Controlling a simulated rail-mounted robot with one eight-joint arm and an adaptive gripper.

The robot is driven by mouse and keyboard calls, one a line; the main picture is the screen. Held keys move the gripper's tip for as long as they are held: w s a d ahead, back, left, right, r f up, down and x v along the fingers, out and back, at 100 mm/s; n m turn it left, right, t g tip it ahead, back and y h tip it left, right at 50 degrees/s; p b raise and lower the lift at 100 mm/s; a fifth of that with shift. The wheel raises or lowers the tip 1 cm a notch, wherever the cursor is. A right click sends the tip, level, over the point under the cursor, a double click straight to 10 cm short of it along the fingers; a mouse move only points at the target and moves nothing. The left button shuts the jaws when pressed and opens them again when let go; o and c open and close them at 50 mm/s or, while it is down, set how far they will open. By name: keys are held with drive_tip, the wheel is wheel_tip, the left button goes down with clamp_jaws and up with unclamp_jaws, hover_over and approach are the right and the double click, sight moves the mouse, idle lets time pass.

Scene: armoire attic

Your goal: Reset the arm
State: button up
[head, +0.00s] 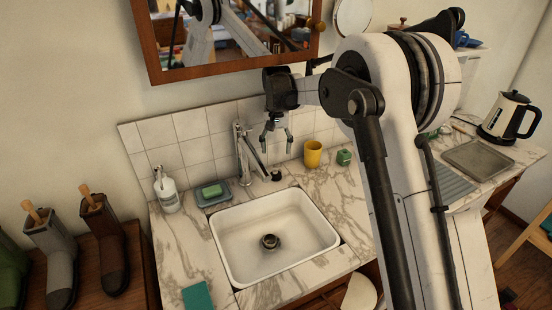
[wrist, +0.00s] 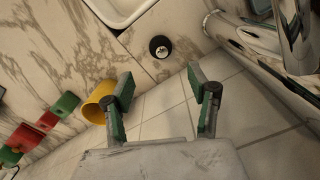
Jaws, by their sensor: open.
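My gripper (head: 276,140) is open and empty in the head view, above the back of the marble counter, to the right of the chrome faucet (head: 244,155). In the wrist view my gripper (wrist: 163,92) shows two green-padded fingers spread apart with nothing between them. The faucet (wrist: 265,50) fills the upper right there, close to the right finger. A yellow cup (wrist: 95,108) lies behind the left finger in that view, partly hidden. My arm reaches across the right half of the head view and hides part of the counter.
A white sink (head: 260,262) is set in the counter. A soap dispenser (head: 166,190) and a green sponge (head: 212,190) on a dish stand left of the faucet. The yellow cup (head: 313,154) and a green block (head: 344,157) stand right. A kettle (head: 508,117) is far right. A mirror (head: 148,46) hangs above.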

drive_tip(key=shift+r, duration=0.55)
